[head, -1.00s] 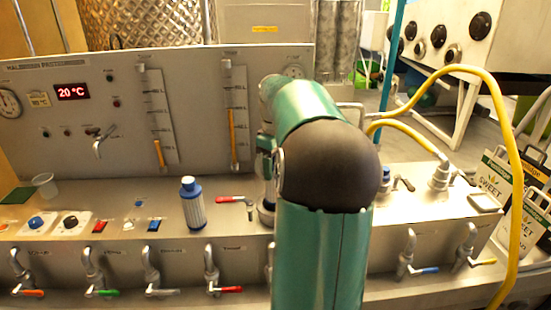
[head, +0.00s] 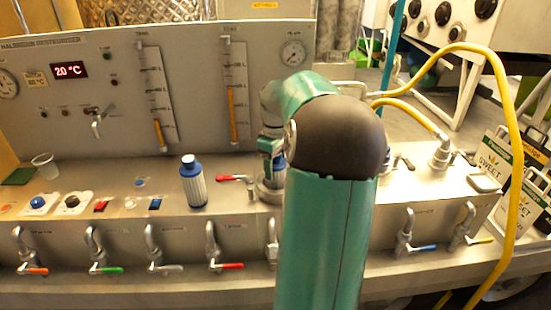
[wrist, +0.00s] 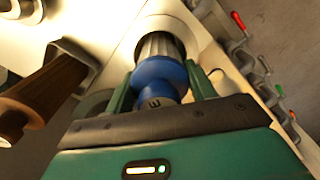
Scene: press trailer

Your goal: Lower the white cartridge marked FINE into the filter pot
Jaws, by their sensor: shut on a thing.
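In the wrist view my gripper (wrist: 160,86) is shut on the blue cap of a cartridge (wrist: 158,72). Its white pleated body (wrist: 160,46) points away from the jaws, with its far end at a round dark opening. The opening has a pale rim and looks like the filter pot (wrist: 193,22); how deep the body sits is unclear. One dark letter shows on the cap; the full mark is not readable. In the head view the pot (head: 268,192) is a metal ring below my gripper (head: 270,168), and my arm hides most of both.
Another blue-capped white cartridge (head: 195,186) stands on the counter left of the pot, beside a red-handled valve (head: 232,178). A brown handle (wrist: 45,90) stands near my gripper in the wrist view. A yellow hose (head: 505,110) arches at the right.

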